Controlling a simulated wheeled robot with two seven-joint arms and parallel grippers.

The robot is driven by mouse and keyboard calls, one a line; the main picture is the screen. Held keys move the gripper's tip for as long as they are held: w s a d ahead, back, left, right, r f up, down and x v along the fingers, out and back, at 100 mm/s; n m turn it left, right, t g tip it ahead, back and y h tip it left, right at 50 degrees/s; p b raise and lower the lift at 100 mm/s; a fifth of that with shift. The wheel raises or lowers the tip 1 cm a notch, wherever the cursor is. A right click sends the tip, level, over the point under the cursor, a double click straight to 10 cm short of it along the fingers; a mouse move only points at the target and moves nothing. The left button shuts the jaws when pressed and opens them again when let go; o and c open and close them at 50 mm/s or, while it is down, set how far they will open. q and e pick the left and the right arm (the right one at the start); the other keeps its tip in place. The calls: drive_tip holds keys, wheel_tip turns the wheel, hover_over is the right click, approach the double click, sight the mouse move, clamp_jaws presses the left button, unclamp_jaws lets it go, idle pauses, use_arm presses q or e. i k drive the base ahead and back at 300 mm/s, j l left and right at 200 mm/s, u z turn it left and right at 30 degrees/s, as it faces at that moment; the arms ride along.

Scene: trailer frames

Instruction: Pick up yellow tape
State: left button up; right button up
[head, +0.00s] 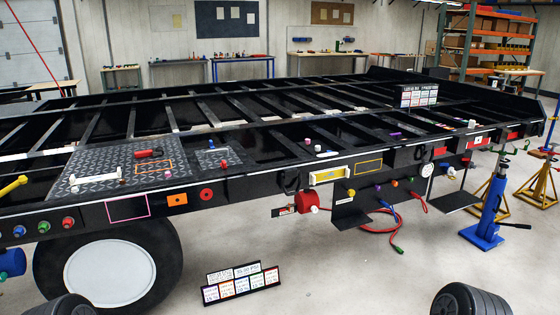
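No thing in view is clearly a roll of yellow tape. On the front rail of the black trailer frame (242,188) are a yellow-edged pale bar (328,175) and a yellow rectangular outline (368,167); I cannot tell if either is the tape. A yellow rod-like object (13,185) lies at the far left edge of the frame, partly cut off. Neither of my grippers is in view. Dark rounded parts show at the bottom left and bottom right, probably my own arms.
A wheel (110,273) stands under the frame's left end. A label stand (241,283) is on the floor in front. A blue jack (489,205) and yellow stands (541,185) are at the right. Red hoses (375,228) hang below the rail.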

sight(331, 174)
drive_tip(key=i+z, duration=0.15)
drive_tip(key=i, duration=0.35)
drive_tip(key=i+j+z, duration=0.1)
drive_tip(key=i, duration=0.35)
drive_tip(key=i+j+z, duration=0.15)
drive_tip(key=i, duration=0.35)
drive_tip(key=i+j+z, duration=0.15)
drive_tip(key=i+z, duration=0.3)
drive_tip(key=i+j+z, duration=0.25)
drive_tip(key=z, duration=0.2)
drive_tip(key=i+j+z, duration=0.25)
drive_tip(key=j+z, duration=0.2)
drive_tip(key=i+j+z, duration=0.15)
drive_tip(key=j+z, duration=0.35)
drive_tip(key=j, duration=0.15)
drive_tip(key=i+j+z, duration=0.1)
drive_tip(key=i+j, duration=0.05)
drive_tip(key=j, duration=0.05)
